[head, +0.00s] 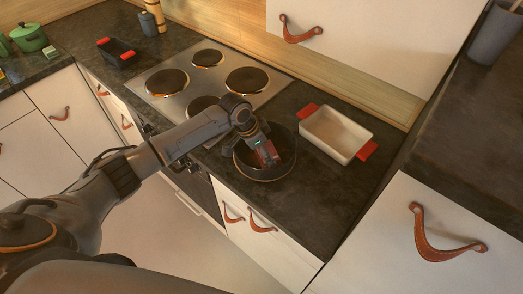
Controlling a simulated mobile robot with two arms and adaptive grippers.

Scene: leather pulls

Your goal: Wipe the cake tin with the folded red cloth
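The cake tin (262,175) is a dark round tin on the dark counter, right of the hob and near the counter's front edge. My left gripper (267,158) reaches down into it from the left. The gripper is shut on the folded red cloth (268,153), which shows as a small red patch at the fingers, inside the tin's rim. The fingers hide part of the cloth and the tin's floor. I cannot tell whether the cloth touches the tin. My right gripper is not in view.
A white baking dish with red handles (335,132) stands close to the tin's right. The steel hob (222,62) with several burners lies to the left. A black dish (117,54) and a green pot (28,37) are farther left. Counter right of the white dish is clear.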

